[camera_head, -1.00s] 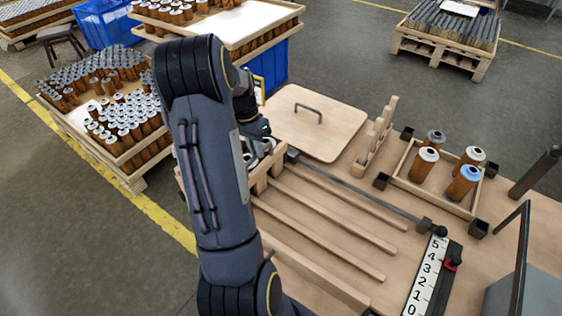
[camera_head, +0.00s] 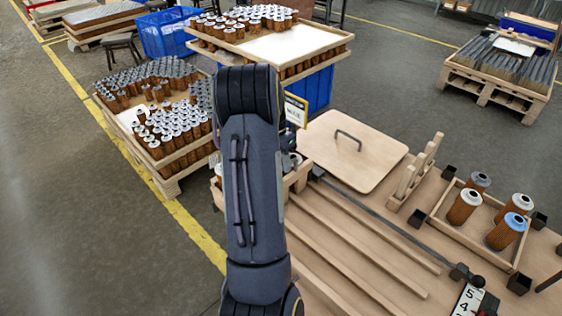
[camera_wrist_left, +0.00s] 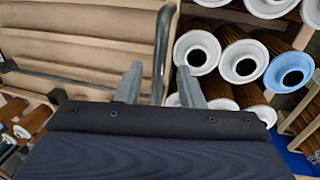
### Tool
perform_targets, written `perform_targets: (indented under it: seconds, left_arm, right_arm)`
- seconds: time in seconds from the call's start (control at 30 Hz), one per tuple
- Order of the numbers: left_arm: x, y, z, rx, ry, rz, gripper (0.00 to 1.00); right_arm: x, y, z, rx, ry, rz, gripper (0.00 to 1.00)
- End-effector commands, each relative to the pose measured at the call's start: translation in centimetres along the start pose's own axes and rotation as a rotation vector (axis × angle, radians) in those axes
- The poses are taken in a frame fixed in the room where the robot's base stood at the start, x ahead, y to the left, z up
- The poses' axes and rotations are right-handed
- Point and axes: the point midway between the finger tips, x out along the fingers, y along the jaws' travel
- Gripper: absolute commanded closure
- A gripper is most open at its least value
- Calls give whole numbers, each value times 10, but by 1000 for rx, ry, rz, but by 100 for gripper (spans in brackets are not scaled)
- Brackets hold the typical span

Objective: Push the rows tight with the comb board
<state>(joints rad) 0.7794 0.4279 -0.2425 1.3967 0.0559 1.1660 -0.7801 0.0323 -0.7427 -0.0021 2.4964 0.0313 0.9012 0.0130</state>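The comb board, a pale wooden piece with upright teeth (camera_head: 415,172), stands on the workbench (camera_head: 380,212), apart from my left gripper. My left arm crosses the middle of the head view and hides most of its gripper. In the left wrist view my left gripper (camera_wrist_left: 159,85) has its two grey fingers apart. A bent grey bar (camera_wrist_left: 163,50) shows beside or between them; I cannot tell if they touch it. Several white-ended cartridges (camera_wrist_left: 240,60) lie to the right of the fingers. My right gripper is not in view.
A flat board with a handle (camera_head: 352,150) lies on the bench. Wooden strips (camera_head: 355,255) and a dark rod (camera_head: 380,222) run across it. A wooden tray (camera_head: 480,243) holds several cartridges. Loaded pallets (camera_head: 165,180) stand to the left.

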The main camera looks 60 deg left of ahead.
Motion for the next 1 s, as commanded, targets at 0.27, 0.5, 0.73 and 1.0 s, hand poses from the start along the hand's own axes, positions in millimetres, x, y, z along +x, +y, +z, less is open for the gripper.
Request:
perform_targets:
  seconds: [0.27, 0.5, 0.73, 1.0]
  left_arm:
    - [-2, 1, 0, 1, -1, 2, 66]
    - [-37, 0, -1, 1, 2, -1, 66]
    - [-70, 0, 0, 0, 1, -1, 66]
    - [-78, 0, 0, 0, -1, 1, 66]
  right_arm:
    - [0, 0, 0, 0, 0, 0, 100]
    - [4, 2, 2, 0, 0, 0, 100]
    - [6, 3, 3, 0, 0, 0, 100]
    - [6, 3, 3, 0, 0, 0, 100]
